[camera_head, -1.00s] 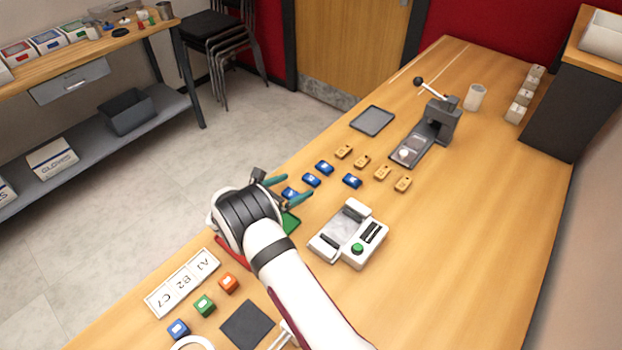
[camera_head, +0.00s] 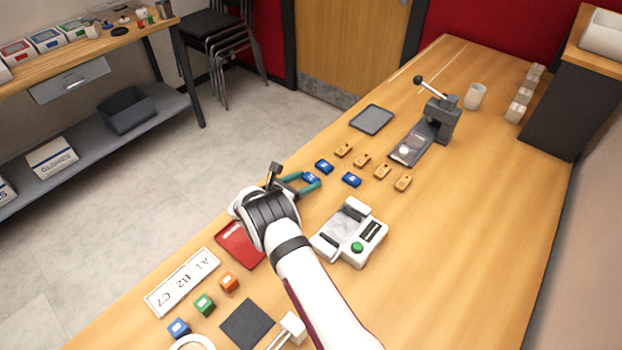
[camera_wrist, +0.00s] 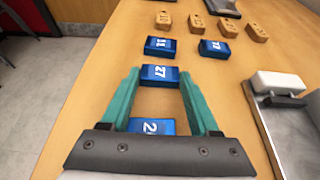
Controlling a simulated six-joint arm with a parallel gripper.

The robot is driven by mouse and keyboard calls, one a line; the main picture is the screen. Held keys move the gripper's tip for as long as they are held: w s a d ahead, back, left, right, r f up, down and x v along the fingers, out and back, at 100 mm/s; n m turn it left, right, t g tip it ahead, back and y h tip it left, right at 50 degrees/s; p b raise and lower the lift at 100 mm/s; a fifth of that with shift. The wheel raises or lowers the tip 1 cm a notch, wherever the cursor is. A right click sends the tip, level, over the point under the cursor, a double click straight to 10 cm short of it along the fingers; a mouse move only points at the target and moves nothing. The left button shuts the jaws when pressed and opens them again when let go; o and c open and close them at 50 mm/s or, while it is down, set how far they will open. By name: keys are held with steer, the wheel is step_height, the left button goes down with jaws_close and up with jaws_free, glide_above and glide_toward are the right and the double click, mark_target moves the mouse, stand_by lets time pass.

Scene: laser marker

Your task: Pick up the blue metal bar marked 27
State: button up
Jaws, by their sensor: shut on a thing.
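The blue metal bar marked 27 (camera_wrist: 160,76) lies between the fingertips of my gripper (camera_wrist: 160,74) in the wrist view, its label facing up. The teal fingers are shut on its two ends. In the head view my gripper (camera_head: 310,179) is low over the wooden table with this blue bar (camera_head: 310,177) between its tips. I cannot tell whether the bar still touches the table. Another blue bar (camera_wrist: 152,126), its number partly hidden, lies between the fingers nearer the palm.
Two more blue bars, one marked 11 (camera_wrist: 160,47) and one marked 73 (camera_wrist: 214,48), lie just beyond. Several tan bars (camera_head: 362,160) sit farther back. A white device with a green button (camera_head: 357,247) stands to the right. A red tray (camera_head: 236,245) is beside my arm.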

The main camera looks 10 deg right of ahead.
steer(key=shift+c, duration=1.4)
